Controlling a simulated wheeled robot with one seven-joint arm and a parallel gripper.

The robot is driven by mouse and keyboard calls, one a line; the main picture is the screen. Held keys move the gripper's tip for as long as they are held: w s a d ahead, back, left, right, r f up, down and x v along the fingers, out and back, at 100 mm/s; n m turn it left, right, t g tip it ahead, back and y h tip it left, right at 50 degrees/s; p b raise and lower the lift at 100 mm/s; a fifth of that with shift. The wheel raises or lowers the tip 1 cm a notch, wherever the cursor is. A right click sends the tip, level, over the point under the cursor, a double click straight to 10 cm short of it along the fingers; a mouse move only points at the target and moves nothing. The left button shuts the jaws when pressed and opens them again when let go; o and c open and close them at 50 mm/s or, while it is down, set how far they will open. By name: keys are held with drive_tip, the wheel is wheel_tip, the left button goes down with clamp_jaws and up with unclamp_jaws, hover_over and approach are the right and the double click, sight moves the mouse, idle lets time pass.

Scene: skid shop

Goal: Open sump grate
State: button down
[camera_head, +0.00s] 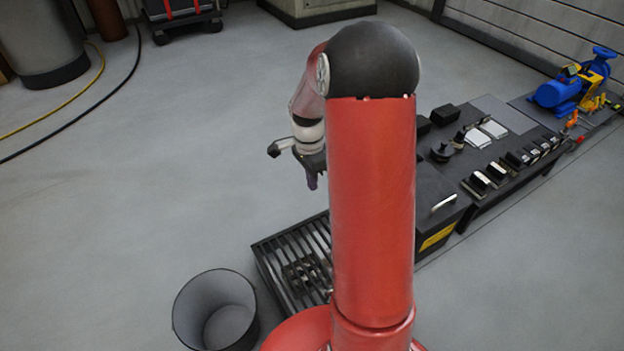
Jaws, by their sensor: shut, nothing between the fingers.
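The sump grate (275,250) is a dark slatted panel on the floor in the lower middle of the head view. It lies flat, and pale objects show dimly between its bars. My red arm column hides its right part. My gripper (313,182) hangs above and beyond the far side of the grate, pointing down, small in the picture and apart from the grate. Its fingers look closed together with nothing held.
A grey bucket (218,312) stands on the floor left of the grate. A dark cabinet with a pale handle (443,204) and a low bench (510,190) with several parts lie to the right. A blue pump (560,92) is at the far right. Open floor lies to the left.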

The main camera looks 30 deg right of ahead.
drive_tip(key=c, duration=2.1)
unclamp_jaws()
drive_tip(key=shift+c, duration=0.2)
drive_tip(key=o, duration=0.7)
drive_tip(key=r, duration=0.2)
drive_tip(key=r+p, duration=0.1)
drive_tip(key=r, duration=0.4)
drive_tip(key=shift+w+r, duration=0.35)
drive_tip(key=shift+r, duration=0.05)
drive_tip(key=shift+c, duration=0.5)
